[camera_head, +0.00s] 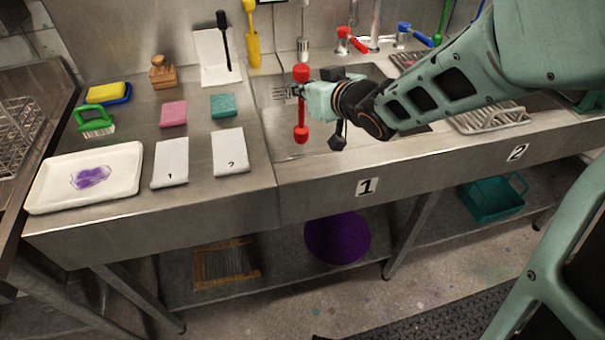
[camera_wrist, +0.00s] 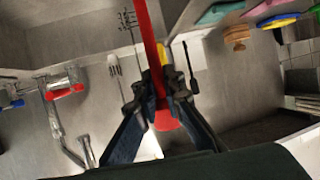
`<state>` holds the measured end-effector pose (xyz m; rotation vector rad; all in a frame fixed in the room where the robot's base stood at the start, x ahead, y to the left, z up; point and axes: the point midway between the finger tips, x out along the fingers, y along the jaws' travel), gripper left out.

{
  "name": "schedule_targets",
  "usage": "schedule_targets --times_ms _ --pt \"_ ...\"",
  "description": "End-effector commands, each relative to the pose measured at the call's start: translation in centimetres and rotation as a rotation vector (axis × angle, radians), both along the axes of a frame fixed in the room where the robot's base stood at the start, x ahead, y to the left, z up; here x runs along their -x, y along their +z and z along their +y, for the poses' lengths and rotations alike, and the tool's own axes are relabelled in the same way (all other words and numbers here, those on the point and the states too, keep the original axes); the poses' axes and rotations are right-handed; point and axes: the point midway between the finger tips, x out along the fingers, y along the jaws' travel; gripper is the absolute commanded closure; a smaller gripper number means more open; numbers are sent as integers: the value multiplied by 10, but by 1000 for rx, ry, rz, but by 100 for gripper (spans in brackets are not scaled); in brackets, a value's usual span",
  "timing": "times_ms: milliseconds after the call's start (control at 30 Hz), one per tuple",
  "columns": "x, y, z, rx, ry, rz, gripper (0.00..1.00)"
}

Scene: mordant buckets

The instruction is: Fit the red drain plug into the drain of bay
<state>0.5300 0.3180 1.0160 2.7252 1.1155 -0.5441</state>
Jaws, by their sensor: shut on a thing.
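The red drain plug (camera_head: 301,133) is an upright red rod with a wider red piece at each end. My gripper (camera_head: 298,91) is shut on its upper part and holds it over the left sink basin, by the number 1 label (camera_head: 367,186). In the wrist view the red rod (camera_wrist: 147,35) runs between the two dark fingers of my gripper (camera_wrist: 160,88), with a wide red end close to the camera. I cannot make out a drain opening; my arm covers part of the basin. I cannot tell whether the plug's lower end touches the basin.
A red-handled tap (camera_head: 352,41) and a blue-handled tap (camera_head: 415,34) stand behind the sinks. A metal rack (camera_head: 490,118) lies in the right bay, by the number 2 label (camera_head: 517,152). The left counter holds a white tray (camera_head: 55,198), sponges and cards.

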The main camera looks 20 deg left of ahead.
Motion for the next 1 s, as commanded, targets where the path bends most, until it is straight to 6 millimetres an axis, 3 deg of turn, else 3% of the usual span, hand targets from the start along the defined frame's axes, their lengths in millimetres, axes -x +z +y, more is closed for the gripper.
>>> schedule_targets --times_ms 133,333,567,800,1000 --pt "4 -15 6 1 17 2 100" --pt "4 -54 7 3 19 5 100" --pt "4 -73 6 2 17 2 100" --pt "4 -105 7 1 18 3 100" --pt "4 -105 6 2 17 0 100"
